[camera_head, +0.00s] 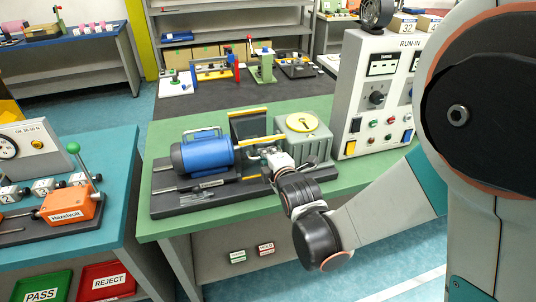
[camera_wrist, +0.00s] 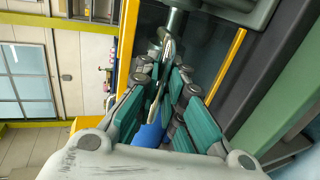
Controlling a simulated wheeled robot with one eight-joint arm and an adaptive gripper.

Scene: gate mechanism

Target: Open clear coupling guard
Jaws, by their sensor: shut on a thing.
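The clear coupling guard (camera_head: 258,141) shows mainly as a yellow-edged part between the blue motor (camera_head: 203,152) and the grey-green gearbox (camera_head: 303,139); its clear pane is hard to make out. A dark upright panel with a yellow top edge (camera_head: 248,112) stands behind it. My gripper (camera_head: 269,158) reaches in from the front right, at the guard's near side.
The machine sits on a dark base (camera_head: 190,207) on a green bench (camera_head: 152,226). A grey RUN-IN control box (camera_head: 380,90) stands at the right. A teal table (camera_head: 118,180) with an orange device (camera_head: 75,207) is at the left. The bench's front left is clear.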

